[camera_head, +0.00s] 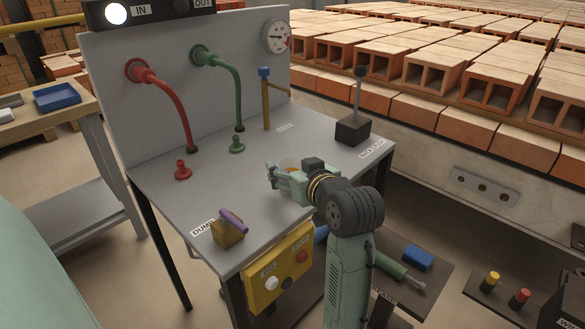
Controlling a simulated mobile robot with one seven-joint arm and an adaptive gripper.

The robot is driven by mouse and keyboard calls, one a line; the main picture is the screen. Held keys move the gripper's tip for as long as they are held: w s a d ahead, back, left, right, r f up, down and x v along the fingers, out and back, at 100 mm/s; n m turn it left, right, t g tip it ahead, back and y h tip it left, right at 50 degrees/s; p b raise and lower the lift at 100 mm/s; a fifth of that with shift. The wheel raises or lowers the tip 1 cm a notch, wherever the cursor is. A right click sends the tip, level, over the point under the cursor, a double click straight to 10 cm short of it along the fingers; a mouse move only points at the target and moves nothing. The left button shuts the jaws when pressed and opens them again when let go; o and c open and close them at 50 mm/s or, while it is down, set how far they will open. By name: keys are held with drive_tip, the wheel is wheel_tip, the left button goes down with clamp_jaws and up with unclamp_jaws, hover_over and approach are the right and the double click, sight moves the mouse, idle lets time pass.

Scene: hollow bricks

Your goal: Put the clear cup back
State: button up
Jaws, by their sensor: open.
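My gripper (272,172) reaches in from the right, low over the grey bench top (200,185). Its fingers point left and are apart. A small rounded thing with an orange-brown tint (289,163) shows just behind the gripper. It may be the clear cup, but it is mostly hidden and I cannot tell whether it touches the fingers. No other clear cup can be made out.
A red hose (174,95) and a green hose (235,85) come down from the back panel. A yellow post (266,105), a black lever box (353,130) and a brown block with a purple handle (229,232) stand on the bench. A yellow button box (279,272) hangs in front.

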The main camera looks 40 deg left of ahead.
drive_tip(key=shift+r, duration=0.2)
drive_tip(key=shift+s+d+r, duration=0.1)
drive_tip(key=shift+d+r, duration=0.05)
drive_tip(key=shift+d, duration=0.1)
drive_tip(key=b+v, duration=0.4)
drive_tip(key=v, duration=0.7)
drive_tip(key=shift+d, duration=0.15)
drive_tip(key=shift+s+r, duration=0.1)
